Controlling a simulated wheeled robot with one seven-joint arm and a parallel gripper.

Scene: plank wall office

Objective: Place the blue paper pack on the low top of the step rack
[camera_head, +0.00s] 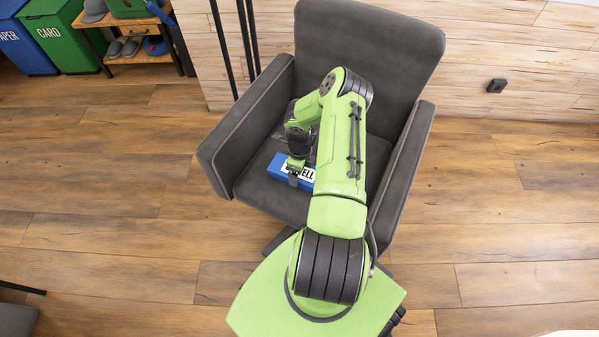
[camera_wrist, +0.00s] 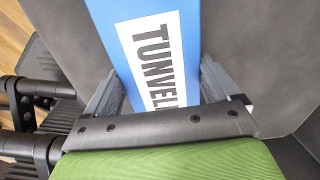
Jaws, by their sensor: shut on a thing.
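The blue paper pack (camera_head: 278,164) with a white label lies on or just above the seat of the grey armchair (camera_head: 255,187); I cannot tell whether it touches. My gripper (camera_head: 294,176) points down at it, and my arm hides part of the pack. In the wrist view the pack (camera_wrist: 188,40) sits between the two fingers, and my gripper (camera_wrist: 163,88) is shut on it. A wooden rack (camera_head: 130,56), seemingly the step rack, stands at the top left, cut off by the picture edge. It holds a grey cap, shoes and a green box.
Blue (camera_head: 25,48) and green (camera_head: 68,42) bins stand left of the rack. The armchair's arms and backrest rise around the pack. Dark poles (camera_head: 247,40) stand by the plank wall behind the chair. The wooden floor (camera_head: 110,160) between chair and rack is clear.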

